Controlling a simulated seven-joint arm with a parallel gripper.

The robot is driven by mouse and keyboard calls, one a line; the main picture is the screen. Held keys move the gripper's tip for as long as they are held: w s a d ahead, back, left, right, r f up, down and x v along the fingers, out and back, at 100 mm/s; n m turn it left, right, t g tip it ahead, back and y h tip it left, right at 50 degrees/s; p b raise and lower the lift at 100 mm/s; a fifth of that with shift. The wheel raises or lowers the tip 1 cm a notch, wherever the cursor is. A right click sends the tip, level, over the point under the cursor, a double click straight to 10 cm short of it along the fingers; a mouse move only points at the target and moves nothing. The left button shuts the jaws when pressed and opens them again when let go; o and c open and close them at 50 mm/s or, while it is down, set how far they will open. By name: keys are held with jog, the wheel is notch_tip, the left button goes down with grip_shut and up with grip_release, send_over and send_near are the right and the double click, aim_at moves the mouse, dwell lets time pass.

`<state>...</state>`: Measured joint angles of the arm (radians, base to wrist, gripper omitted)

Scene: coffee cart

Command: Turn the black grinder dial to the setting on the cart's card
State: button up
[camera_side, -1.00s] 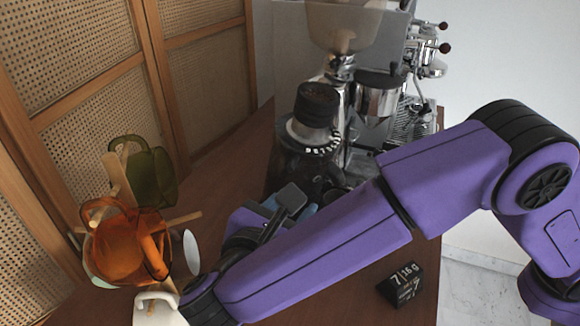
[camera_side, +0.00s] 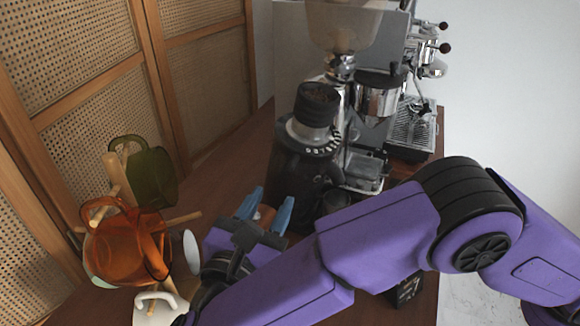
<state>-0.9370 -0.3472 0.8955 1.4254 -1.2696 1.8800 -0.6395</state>
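The black grinder dial (camera_side: 317,105) is a round knob on top of the grinder (camera_side: 300,165), above a silver ring with dark marks (camera_side: 318,146). My gripper (camera_side: 267,209) is in front of the grinder, below and left of the dial, clear of the dial. Its two blue fingers are spread apart. A small brownish round thing shows between or behind them; I cannot tell what it is. The black card (camera_side: 406,290) stands at the lower right, mostly hidden behind my arm, and its setting cannot be read now.
A wooden mug tree with an orange mug (camera_side: 128,245), a green mug (camera_side: 151,177) and pale cups stands left of my gripper. An espresso machine (camera_side: 410,130) is behind the grinder at right. The cart top (camera_side: 215,205) is clear between mug tree and grinder.

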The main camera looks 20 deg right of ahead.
aim_at(290, 165)
jog(key=x, duration=0.9)
jog(key=shift+w+d, duration=0.25)
grip_shut()
